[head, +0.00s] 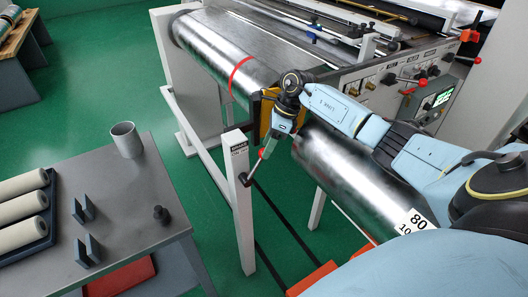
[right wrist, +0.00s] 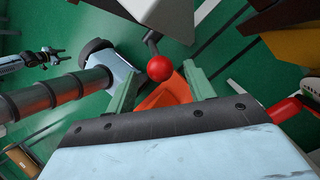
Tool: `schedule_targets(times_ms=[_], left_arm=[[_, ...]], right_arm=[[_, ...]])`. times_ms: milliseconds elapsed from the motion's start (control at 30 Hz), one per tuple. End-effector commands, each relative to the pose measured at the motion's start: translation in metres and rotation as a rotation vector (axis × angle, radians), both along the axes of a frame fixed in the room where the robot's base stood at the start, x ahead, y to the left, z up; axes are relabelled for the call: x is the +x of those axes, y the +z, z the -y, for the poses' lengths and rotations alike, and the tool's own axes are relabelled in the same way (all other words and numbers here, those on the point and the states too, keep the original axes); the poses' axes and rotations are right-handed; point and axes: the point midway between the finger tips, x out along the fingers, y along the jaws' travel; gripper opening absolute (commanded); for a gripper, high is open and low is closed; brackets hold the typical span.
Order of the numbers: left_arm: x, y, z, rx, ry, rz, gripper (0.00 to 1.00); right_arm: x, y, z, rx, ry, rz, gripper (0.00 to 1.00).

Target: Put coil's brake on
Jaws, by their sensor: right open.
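The brake lever is a short dark bar with a red ball knob (head: 262,153), at a grey post (head: 237,150) with a small dark label. The lever slants up and right from its pivot. The knob shows in the right wrist view (right wrist: 160,68) between the green fingers, near their tips; I cannot tell whether they touch it. My right gripper (head: 274,139) is open, pointing down beside the post. The silver coil (head: 345,178), with a label reading 80, lies behind and right of it, partly hidden by my right arm. My left gripper is not in view.
A grey table (head: 125,205) at left holds a grey cup (head: 126,140), pale rolls (head: 22,205) and dark brackets. A machine with a control panel (head: 400,80) and a red-banded roll (head: 215,55) stands behind. Green floor is open between table and post.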

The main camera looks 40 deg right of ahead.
Motion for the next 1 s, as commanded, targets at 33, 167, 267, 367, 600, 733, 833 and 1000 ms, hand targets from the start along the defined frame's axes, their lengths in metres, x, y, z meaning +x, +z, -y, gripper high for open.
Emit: schedule_targets(times_ms=[33, 167, 267, 367, 600, 733, 833, 1000], left_arm=[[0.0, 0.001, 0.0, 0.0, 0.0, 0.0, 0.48], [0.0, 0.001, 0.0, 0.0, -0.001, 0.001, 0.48], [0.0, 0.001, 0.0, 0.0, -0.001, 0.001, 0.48], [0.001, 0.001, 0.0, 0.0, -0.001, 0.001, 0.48], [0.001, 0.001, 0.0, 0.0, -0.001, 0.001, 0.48], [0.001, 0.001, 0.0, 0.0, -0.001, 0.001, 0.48], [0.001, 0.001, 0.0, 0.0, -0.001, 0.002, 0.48], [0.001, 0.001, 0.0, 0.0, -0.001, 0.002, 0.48]], right_arm=[[0.0, -0.008, -0.004, 0.001, 0.001, -0.003, 0.53], [0.003, -0.022, -0.01, 0.001, 0.0, -0.001, 0.53], [0.003, -0.028, -0.013, 0.001, 0.0, -0.001, 0.53], [0.004, -0.031, -0.014, 0.001, 0.001, 0.001, 0.53], [0.004, -0.031, -0.014, 0.0, 0.001, 0.0, 0.52], [0.004, -0.031, -0.014, 0.0, 0.001, 0.0, 0.35], [0.004, -0.031, -0.014, 0.0, 0.001, 0.0, 0.22], [0.004, -0.03, -0.014, 0.0, 0.001, 0.0, 0.0]])
